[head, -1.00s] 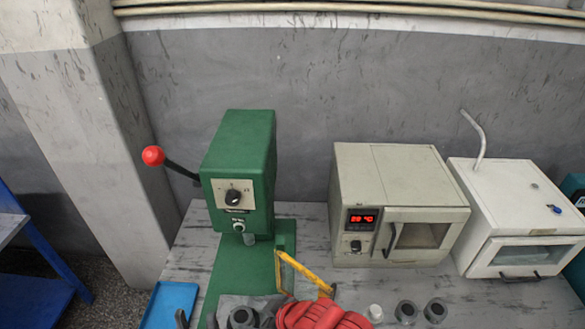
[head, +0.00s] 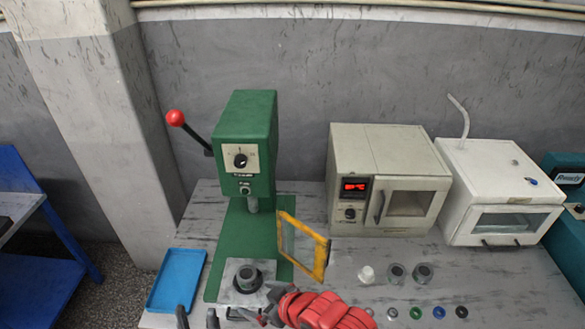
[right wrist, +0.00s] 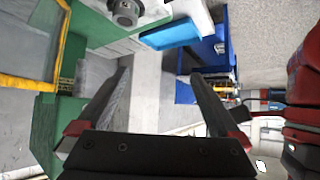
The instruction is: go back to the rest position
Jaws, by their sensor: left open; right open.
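My left gripper (head: 198,316) shows only as two dark fingertips at the bottom edge of the head view. They are apart with nothing between them. My right gripper (head: 252,312) is at the bottom of the head view, in front of the green press (head: 246,135), with its red arm to the right. In the right wrist view its two long fingers (right wrist: 162,78) are spread and empty. A dark ringed part (head: 247,279) sits on the press's grey base plate, clear of both grippers. It also shows in the right wrist view (right wrist: 124,12).
A yellow-framed guard (head: 320,262) stands out beside the press. A blue tray (head: 176,280) lies to its left. A beige oven (head: 388,178) and a white cabinet (head: 500,190) stand at the back right. Several small parts and rings lie at the front right.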

